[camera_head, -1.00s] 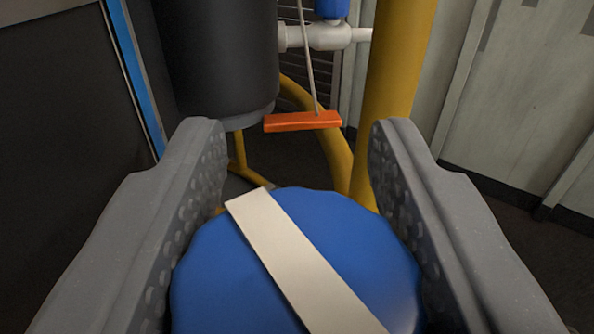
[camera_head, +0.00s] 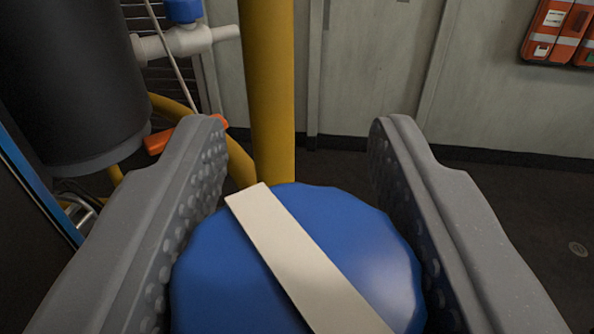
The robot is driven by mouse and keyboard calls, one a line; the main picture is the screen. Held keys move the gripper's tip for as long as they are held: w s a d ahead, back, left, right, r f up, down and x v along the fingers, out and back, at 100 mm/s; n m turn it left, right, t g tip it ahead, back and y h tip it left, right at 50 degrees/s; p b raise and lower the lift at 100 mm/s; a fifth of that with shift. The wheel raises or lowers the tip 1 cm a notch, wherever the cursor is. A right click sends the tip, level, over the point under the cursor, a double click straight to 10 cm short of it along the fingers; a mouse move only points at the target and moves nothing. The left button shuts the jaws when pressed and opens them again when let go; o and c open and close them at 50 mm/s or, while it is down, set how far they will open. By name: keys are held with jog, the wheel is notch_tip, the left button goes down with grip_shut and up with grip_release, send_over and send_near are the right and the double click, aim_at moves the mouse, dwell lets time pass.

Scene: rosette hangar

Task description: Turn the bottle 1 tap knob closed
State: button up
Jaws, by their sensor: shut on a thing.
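A round blue knob (camera_head: 215,275) with a pale stripe (camera_head: 300,255) across its top fills the bottom middle of the view. My gripper (camera_head: 298,145) has one grey finger on each side of the knob and is shut on it. The stripe slants from upper left to lower right. The tap body and any bottle under the knob are hidden. No label shows whether this is bottle 1's knob.
A yellow post (camera_head: 268,90) stands just beyond the knob. A dark cylinder (camera_head: 75,80), a white pipe fitting (camera_head: 185,42) with a blue top, and an orange handle (camera_head: 160,142) on a cord are at left. Orange boxes (camera_head: 560,35) hang on the wall at upper right.

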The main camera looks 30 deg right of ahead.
jog(key=shift+m+g+h+p, duration=0.5)
jog(key=shift+m+g+h, duration=0.15)
jog(key=shift+h, duration=0.25)
jog(key=shift+s+m+g+h, duration=0.1)
jog(key=shift+m+g+h, duration=0.15)
jog(key=shift+m+h, duration=0.15)
jog(key=shift+r, duration=0.15)
jog(key=o, duration=0.9)
jog(key=shift+o, duration=0.4)
